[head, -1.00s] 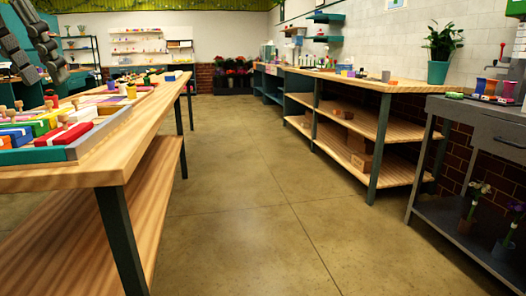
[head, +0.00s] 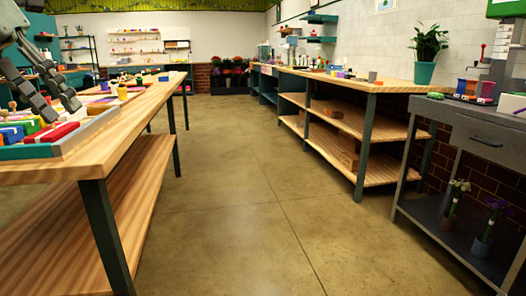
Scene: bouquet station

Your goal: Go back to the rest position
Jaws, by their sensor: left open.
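My left gripper (head: 57,112) comes in at the left edge in the head view. Its dark jointed fingers are open, empty and point downward. In the picture they overlap the tray (head: 85,132) of coloured pieces on the left wooden table (head: 140,115). I cannot tell how far above the tray they are. My right gripper is not in view.
A long wooden bench (head: 345,84) with shelves runs along the right wall and carries a potted plant (head: 427,52). A grey metal table (head: 470,125) with a drawer stands at the near right. The concrete floor (head: 235,200) between the tables is clear.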

